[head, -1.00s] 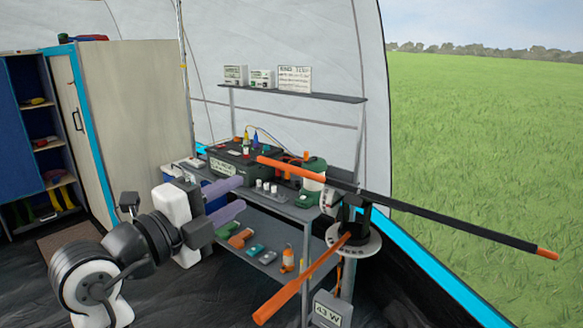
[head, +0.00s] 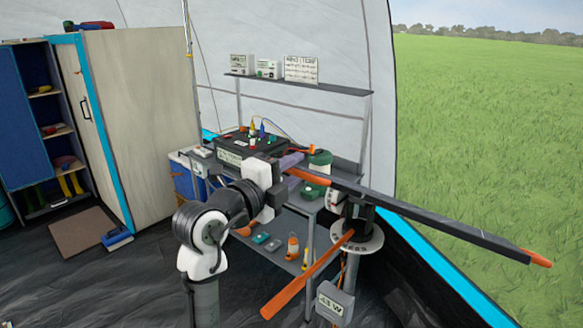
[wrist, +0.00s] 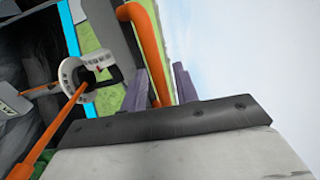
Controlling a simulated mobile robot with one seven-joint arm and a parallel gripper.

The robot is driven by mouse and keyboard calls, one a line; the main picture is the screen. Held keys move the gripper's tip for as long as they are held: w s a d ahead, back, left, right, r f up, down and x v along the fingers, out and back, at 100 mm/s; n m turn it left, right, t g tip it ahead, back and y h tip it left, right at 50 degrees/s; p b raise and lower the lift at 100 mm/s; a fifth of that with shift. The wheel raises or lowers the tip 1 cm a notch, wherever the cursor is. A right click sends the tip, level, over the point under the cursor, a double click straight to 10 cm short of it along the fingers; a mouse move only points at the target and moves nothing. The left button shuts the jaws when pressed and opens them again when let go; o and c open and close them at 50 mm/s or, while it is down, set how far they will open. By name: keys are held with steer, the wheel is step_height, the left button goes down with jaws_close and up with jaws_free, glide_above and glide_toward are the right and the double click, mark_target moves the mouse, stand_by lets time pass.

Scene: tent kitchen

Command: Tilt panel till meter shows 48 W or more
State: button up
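The panel (head: 430,212) is seen almost edge-on in the head view, dark with orange ends, sloping down to the right on a pivot mount (head: 357,222). Its near-left orange end bar (head: 308,176) is beside my gripper (head: 291,162). In the wrist view the orange bar (wrist: 148,45) runs down between the two purple fingers of my gripper (wrist: 160,88), with a gap visible at the right finger. The fingers look open around it; firm contact is not visible. The meter (head: 331,304) is a grey box low on the post; its small display appears to read 43 W.
A long orange lever (head: 305,278) slants from the round mount plate toward the lower left. A grey bench (head: 292,213) with a dark battery box (head: 248,147) stands behind my arm. A tall cabinet (head: 138,120) is at left. Floor in front is clear.

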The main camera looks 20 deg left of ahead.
jaws_close()
steer(key=shift+w+d+r, duration=0.1)
steer(key=shift+w+r, duration=0.05)
steer(key=shift+r, duration=0.2)
steer(key=w+d+r+g+p, duration=0.1)
steer(key=w+d+r, duration=0.2)
steer(key=w+r, duration=0.4)
steer(key=shift+w+r+y, duration=0.15)
steer(key=shift+w+y, duration=0.15)
steer(key=shift+w, duration=0.5)
jaws_free()
